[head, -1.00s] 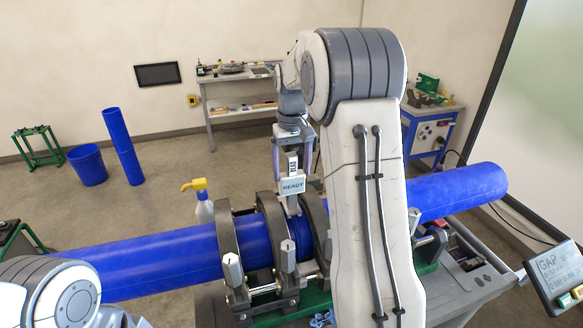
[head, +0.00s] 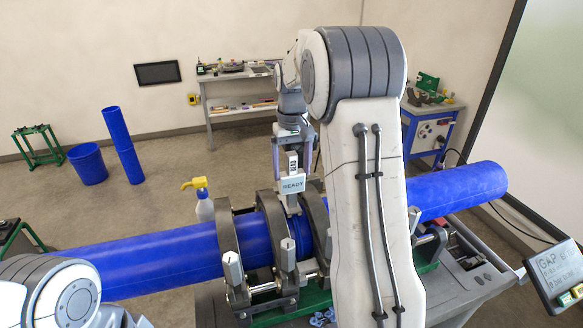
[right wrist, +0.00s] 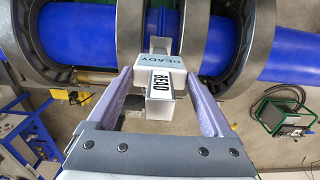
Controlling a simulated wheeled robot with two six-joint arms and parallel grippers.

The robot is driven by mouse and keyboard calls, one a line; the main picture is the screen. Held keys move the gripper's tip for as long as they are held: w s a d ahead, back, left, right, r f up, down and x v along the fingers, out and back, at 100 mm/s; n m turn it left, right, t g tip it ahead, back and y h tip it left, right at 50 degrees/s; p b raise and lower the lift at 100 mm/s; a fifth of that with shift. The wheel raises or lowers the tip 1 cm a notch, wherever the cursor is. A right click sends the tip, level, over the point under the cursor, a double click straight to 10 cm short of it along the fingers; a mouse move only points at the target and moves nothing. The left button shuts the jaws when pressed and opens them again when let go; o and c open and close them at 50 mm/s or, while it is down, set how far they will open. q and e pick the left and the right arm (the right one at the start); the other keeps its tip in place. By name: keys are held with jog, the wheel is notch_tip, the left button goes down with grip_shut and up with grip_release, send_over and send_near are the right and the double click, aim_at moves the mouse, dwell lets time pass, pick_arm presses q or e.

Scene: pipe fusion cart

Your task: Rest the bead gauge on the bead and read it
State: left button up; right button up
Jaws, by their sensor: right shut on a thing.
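The bead gauge (head: 293,185) is a small white and grey block with a READY display and a READ label. My right gripper (head: 293,158) is shut on it and holds it upright above the blue pipe (head: 160,254), between two dark clamp rings. The right wrist view also shows the gauge (right wrist: 160,82) between the fingers, its display reading READY and its foot toward the pipe.
Dark clamp rings (head: 231,262) stand on a green frame around the pipe. A spray bottle (head: 203,202) stands behind the pipe. A control panel (head: 556,274) showing GAP text is at the right edge. My right arm hides part of the pipe.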

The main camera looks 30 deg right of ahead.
aim_at(292, 154)
jog(key=shift+f+b, duration=0.3)
jog(key=shift+f, duration=0.25)
dwell(0.4)
dwell(0.9)
jog(key=shift+s+f, duration=0.1)
jog(key=shift+f, duration=0.1)
dwell(1.6)
jog(key=shift+r+p, duration=0.15)
jog(key=shift+p, duration=0.15)
jog(key=shift+r+p, duration=3.15)
jog(key=shift+r, duration=0.35)
